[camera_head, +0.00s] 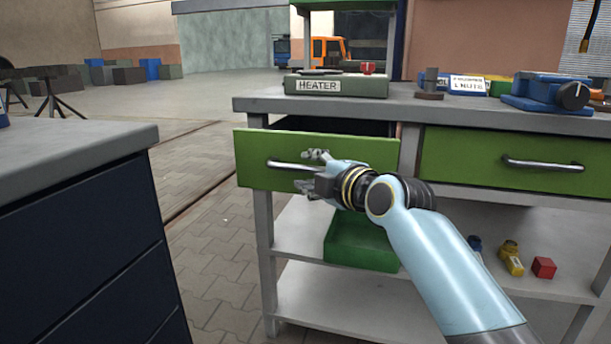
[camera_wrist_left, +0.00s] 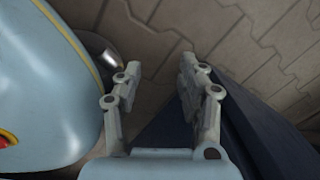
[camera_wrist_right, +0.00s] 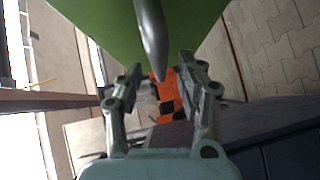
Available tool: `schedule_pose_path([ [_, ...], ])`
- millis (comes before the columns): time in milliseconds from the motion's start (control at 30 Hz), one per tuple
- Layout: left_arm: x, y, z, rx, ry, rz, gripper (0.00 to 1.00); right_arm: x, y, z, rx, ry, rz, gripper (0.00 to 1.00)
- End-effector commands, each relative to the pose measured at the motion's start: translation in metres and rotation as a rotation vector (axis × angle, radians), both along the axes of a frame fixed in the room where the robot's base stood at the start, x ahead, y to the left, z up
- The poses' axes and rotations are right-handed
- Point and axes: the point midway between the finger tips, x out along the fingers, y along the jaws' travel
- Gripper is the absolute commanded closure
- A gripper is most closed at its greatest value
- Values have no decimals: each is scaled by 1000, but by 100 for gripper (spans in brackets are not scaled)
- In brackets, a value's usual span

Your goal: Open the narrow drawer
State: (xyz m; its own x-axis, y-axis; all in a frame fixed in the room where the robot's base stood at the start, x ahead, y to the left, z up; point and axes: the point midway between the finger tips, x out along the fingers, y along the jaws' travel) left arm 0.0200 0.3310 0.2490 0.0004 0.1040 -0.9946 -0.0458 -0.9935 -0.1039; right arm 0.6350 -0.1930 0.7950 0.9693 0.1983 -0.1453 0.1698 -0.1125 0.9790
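The narrow drawer (camera_head: 252,158) is the left green one under the bench top. It stands partly pulled out, its front ahead of the bench, with a dark gap showing above it. Its grey bar handle (camera_head: 285,165) also shows in the right wrist view (camera_wrist_right: 150,35). My right gripper (camera_head: 312,171) is open at the handle's right end, one finger above the bar and one below; I cannot tell whether they touch it. My left gripper (camera_wrist_left: 157,68) is open and empty in its wrist view, over paving beside a dark blue surface; the head view does not show it.
A wide green drawer (camera_head: 480,160) on the right is shut. A HEATER box (camera_head: 336,86) and a blue vise (camera_head: 550,92) stand on the bench top. A green bin (camera_head: 360,245) is on the shelf below. A dark blue cabinet (camera_head: 90,245) stands close at left.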

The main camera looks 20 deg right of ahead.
Motion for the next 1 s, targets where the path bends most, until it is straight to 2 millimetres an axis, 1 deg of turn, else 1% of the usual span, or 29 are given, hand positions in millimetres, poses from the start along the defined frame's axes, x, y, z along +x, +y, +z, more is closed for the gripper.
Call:
schedule_pose_path([
  [33, 4, 0, -1, 0, -2, -1, 60, 8, 1, -3, 1, 0, 0, 62],
  [100, 10, -1, 0, -1, -4, -2, 60, 15, 3, -4, 0, 0, 0, 62],
  [200, 14, -2, 2, -1, -3, -2, 60, 22, 4, -5, 0, 1, 0, 62],
  [500, 16, -3, 3, -1, -4, -3, 60, 25, 5, -4, 0, 0, 0, 62],
  [567, 16, -3, 3, -1, -4, -3, 60, 24, 5, -4, 0, 0, 0, 68],
  [800, 16, -3, 3, -1, -4, -3, 60, 24, 5, -4, 0, 0, 0, 100],
  [1000, 16, -3, 3, -1, -4, -3, 60, 24, 5, -3, 0, -1, 0, 100],
])
